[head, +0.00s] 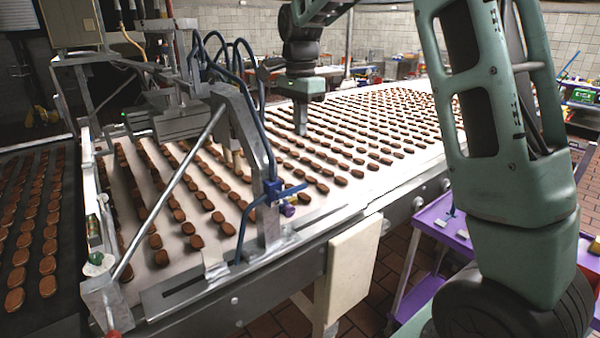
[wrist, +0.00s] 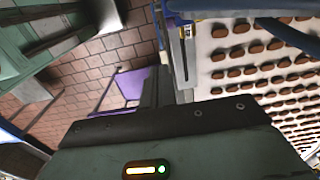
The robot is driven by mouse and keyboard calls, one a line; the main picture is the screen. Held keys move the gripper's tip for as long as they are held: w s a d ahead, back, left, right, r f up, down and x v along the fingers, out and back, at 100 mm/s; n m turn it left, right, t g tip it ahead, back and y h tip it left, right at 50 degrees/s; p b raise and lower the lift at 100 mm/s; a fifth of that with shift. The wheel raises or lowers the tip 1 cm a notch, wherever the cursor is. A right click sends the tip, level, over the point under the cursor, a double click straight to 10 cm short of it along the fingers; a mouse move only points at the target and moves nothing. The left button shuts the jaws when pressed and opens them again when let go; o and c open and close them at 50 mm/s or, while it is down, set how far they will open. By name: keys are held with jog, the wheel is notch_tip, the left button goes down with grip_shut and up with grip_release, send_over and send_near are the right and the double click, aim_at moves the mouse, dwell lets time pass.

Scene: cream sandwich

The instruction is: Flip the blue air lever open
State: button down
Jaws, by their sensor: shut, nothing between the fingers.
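The blue air lever (head: 291,192) is a thin blue handle on a small blue valve (head: 271,188), on the metal post at the near side of the conveyor in the head view. The handle sticks out to the right from the valve, roughly level, with a purple fitting just below it. My gripper (head: 301,130) points down over the belt, above and beyond the lever in the picture, apart from it. Its fingers are shut and empty. The wrist view shows blue parts at its top edge, but I cannot tell whether the lever is among them.
Rows of brown biscuits cover the white conveyor belt (head: 345,205). A grey metal post (head: 240,130) and curved blue hoses (head: 243,60) stand left of my gripper. A purple cart (head: 447,222) is at the right. Brick floor shows beside the conveyor.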

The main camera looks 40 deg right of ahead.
aim_at(305, 185)
notch_tip(305, 185, down, 13)
jog(key=p, duration=0.4)
jog(key=shift+f, duration=0.15)
jog(key=shift+f, duration=0.1)
jog(key=f+y, duration=0.1)
jog(key=d+f+y, duration=0.1)
jog(key=y, duration=0.1)
jog(key=shift+d, duration=0.1)
jog(key=f+y, duration=0.1)
jog(key=y+b, duration=0.1)
jog(key=y, duration=0.1)
jog(key=shift+d+f, duration=0.1)
jog(key=shift+f, duration=0.3)
jog(key=f+y+b, duration=0.1)
jog(key=y, duration=0.2)
jog(key=shift+f, duration=0.4)
jog(key=shift+a+f+g+y+b, duration=0.1)
jog(key=shift+a+f+y+b, duration=0.6)
jog(key=shift+y, duration=0.65)
jog(key=shift+a+f+g+y+b, duration=0.1)
jog(key=shift+a+f+y+b, duration=0.6)
jog(key=shift+y, duration=0.6)
jog(key=shift+a+f+g+y+b, duration=0.1)
jog(key=shift+a+f+y+b, duration=0.35)
jog(key=shift+f+y+b, duration=0.65)
jog(key=shift+a+r+y, duration=0.1)
jog(key=shift+r+y, duration=0.1)
jog(key=shift+y, duration=0.05)
